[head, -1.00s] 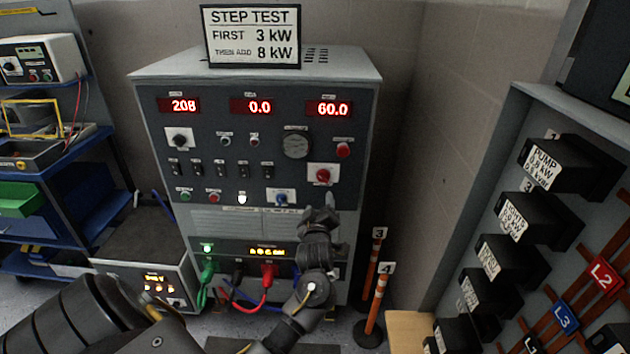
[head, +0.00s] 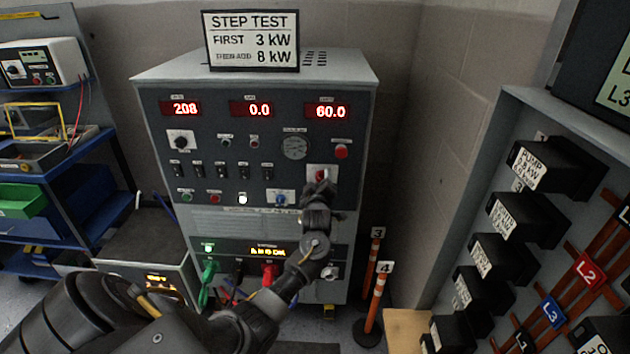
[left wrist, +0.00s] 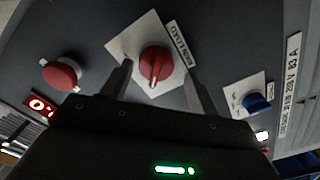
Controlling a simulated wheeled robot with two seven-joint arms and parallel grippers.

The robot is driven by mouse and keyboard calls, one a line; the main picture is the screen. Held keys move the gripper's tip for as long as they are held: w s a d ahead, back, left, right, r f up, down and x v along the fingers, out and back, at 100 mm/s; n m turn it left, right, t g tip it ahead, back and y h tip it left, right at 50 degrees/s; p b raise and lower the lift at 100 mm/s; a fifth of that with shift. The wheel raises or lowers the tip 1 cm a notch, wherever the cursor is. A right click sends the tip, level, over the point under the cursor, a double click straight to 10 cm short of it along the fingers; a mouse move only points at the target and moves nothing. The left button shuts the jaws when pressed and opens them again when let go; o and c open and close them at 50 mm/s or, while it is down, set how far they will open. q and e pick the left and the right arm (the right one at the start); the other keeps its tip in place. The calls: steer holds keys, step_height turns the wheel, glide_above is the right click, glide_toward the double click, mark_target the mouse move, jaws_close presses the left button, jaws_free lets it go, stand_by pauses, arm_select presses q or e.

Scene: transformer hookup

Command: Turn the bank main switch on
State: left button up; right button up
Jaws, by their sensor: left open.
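The load bank's main switch (head: 321,174) is a red rotary knob on a pale square plate, at the right of the grey cabinet's front panel. In the left wrist view the red knob (left wrist: 155,66) sits beside a label that seems to read MAIN LOAD. My left gripper (head: 320,188) is just below the switch in the head view and partly covers its plate. In the left wrist view the open fingers (left wrist: 158,84) stand on either side of the knob, with gaps showing between. I cannot tell the remaining depth. My right gripper is not in view.
A red push button (head: 341,152) is above the switch, and a blue knob (head: 281,199) is to its lower left. Red and green cables plug in below. Orange posts (head: 376,290) stand at the cabinet's right, near a wall panel of black breakers (head: 543,170).

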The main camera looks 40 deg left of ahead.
arm_select(q)
steer(key=shift+w+a+f, duration=0.1)
steer(key=shift+w+a, duration=0.1)
steer(key=shift+s+d, duration=0.15)
steer(key=shift+s+d+r, duration=0.1)
steer(key=shift+d+r, duration=0.1)
steer(key=shift+r, duration=0.15)
steer(key=shift+c, duration=0.3)
steer(key=shift+s+d+r, duration=0.1)
steer(key=shift+d+r, duration=0.05)
steer(key=shift+c, duration=1.1)
steer(key=c, duration=0.7)
steer(key=shift+c, duration=0.2)
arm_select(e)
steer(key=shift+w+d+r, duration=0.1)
